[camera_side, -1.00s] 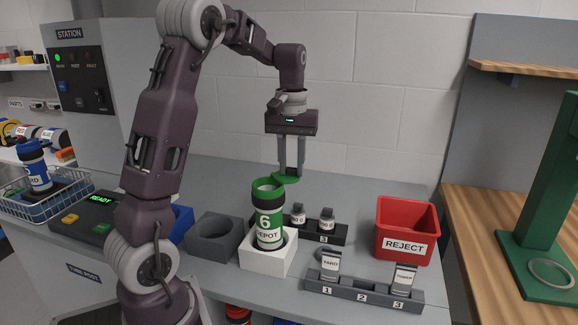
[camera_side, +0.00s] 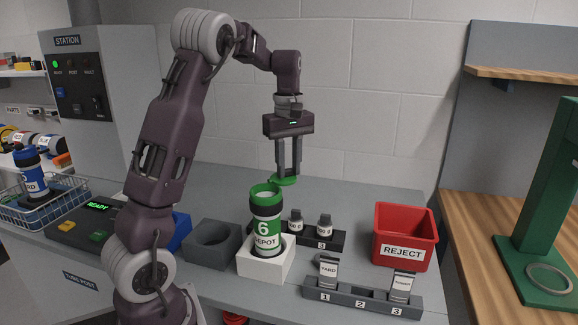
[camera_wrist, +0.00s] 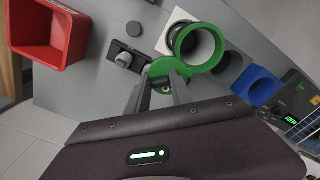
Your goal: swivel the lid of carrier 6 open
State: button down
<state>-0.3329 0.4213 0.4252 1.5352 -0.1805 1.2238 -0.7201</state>
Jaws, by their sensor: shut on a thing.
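Carrier 6 (camera_side: 267,228), a green and white tube with black bands marked "6 DEPOT", stands upright in a white block (camera_side: 277,263). Its green lid (camera_side: 286,181) is swung out to the side, toward the back right of the mouth. The wrist view shows the open round mouth of carrier 6 (camera_wrist: 196,46) with the lid (camera_wrist: 162,70) beside it, joined at the rim. My gripper (camera_side: 288,174) points down over the lid and is shut on a part of it. The exact grip spot is partly hidden by the fingers in the wrist view (camera_wrist: 163,84).
An empty dark grey block (camera_side: 213,243) stands left of the white block. A rack with small labelled pieces (camera_side: 362,298) lies in front right, another rack (camera_side: 330,239) behind. A red REJECT bin (camera_side: 405,236) is at right; a wire basket (camera_side: 42,208) is at far left.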

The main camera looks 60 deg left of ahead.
aim_at(288, 169)
dwell(0.7)
jog(key=c, duration=1.1)
grip_release()
jog(key=shift+r, duration=0.1)
notch_tip(288, 169, up, 7)
jog(key=shift+f, duration=0.15)
